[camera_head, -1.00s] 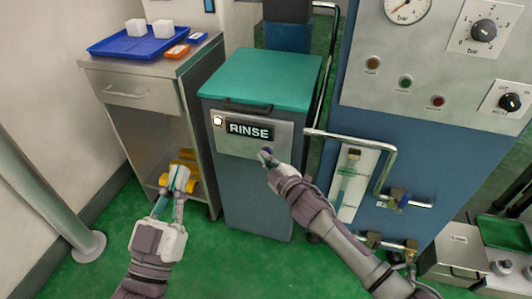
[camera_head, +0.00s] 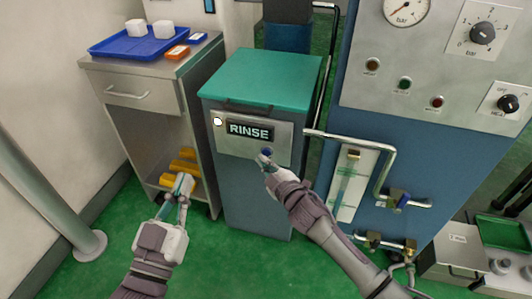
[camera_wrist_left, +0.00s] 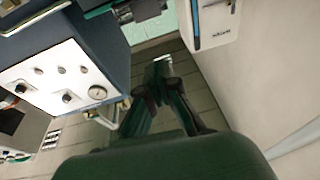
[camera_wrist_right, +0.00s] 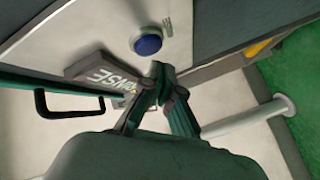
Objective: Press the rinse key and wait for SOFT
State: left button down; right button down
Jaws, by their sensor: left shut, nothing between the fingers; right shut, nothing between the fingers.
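The rinse unit (camera_head: 250,190) is a grey bin-like cabinet with a green lid. Its display (camera_head: 250,130) reads RINSE, and a pale lamp (camera_head: 218,121) glows left of it. The round blue key (camera_head: 267,151) sits below the display and shows fully in the right wrist view (camera_wrist_right: 148,44). My right gripper (camera_head: 262,159) is shut and empty, its tips close beside the key; the right wrist view shows them clear of its face. My left gripper (camera_head: 184,180) is shut and empty, in front of the open shelf of the side cabinet.
The side cabinet (camera_head: 125,89) carries a blue tray (camera_head: 115,46) with white blocks. Yellow rolls (camera_head: 183,167) lie on its lower shelf. A blue machine (camera_head: 400,145) with gauge, knobs and a bent pipe (camera_head: 385,165) stands at the right. Green floor is clear in front.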

jog(key=shift+s, duration=0.1)
